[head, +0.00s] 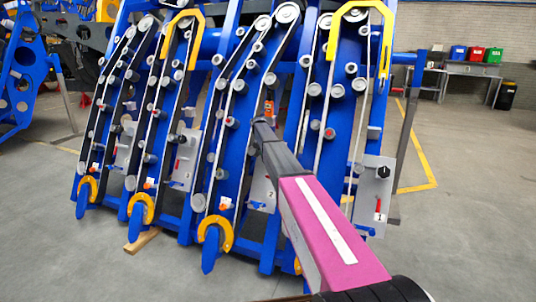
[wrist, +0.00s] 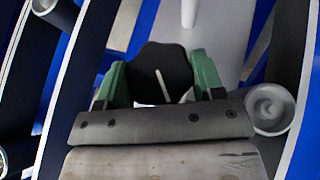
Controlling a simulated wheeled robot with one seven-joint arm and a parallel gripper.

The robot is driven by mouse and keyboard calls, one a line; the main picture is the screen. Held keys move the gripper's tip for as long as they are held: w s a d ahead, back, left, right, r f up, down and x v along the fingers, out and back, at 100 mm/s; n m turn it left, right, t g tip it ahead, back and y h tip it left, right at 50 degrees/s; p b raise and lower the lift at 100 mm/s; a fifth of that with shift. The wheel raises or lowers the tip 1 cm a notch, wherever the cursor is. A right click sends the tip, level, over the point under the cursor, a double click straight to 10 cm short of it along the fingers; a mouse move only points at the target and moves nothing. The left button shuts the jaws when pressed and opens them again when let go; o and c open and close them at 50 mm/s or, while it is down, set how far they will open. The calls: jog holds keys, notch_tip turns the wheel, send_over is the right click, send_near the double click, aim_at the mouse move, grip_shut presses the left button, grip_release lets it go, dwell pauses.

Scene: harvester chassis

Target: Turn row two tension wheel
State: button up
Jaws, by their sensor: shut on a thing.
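A black lobed wheel (wrist: 158,62) with a white line on its face is in the middle of the wrist view. My gripper (wrist: 162,78) has its two green fingers on either side of the wheel and is shut on it. The white line stands nearly upright, tilted a little. Behind the wheel is a light grey panel (wrist: 214,35). In the head view, my arm reaches into the blue machine and hides the wheel and my fingers. Part of the grey panel (head: 263,192) shows left of my arm.
Blue row units with belts and rollers stand on both sides of my arm. A grey panel (head: 373,198) with a black knob and red lever is at the right. In the wrist view, a pale roller (wrist: 270,108) lies close right of my gripper. The floor at right is clear.

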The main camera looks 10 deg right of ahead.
dwell(0.4)
jog(key=o, duration=0.9)
jog(key=v, duration=1.1)
jog(key=shift+a+f, duration=0.1)
jog(key=shift+a, duration=0.05)
jog(key=shift+f, duration=0.1)
